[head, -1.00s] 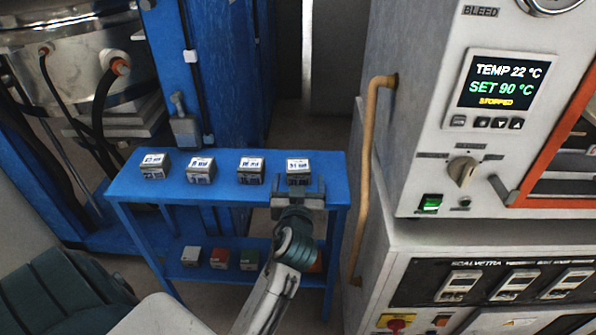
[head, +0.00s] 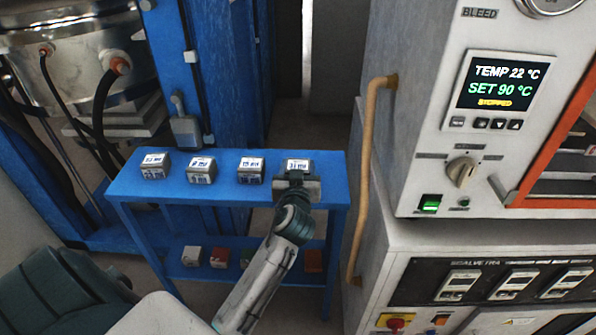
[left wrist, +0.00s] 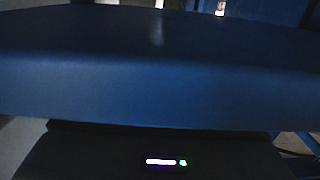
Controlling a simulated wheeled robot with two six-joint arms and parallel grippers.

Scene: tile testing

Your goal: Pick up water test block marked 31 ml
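The grey block marked 31 ml (head: 298,164) stands upright at the right end of the blue table's top, in the head view. Its white top label shows, and its front face is mostly hidden by my left gripper (head: 297,181). The gripper is right at the near side of the block. I cannot tell whether its fingers are around the block or only in front of it, nor how far apart they are. The left wrist view shows a blue surface (left wrist: 160,75) and a dark gripper housing with a small light, no fingertips or block. My right gripper is not in view.
Three similar grey blocks (head: 250,170) stand in a row to the left on the blue table (head: 225,192). Coloured boxes (head: 220,257) sit on its lower shelf.

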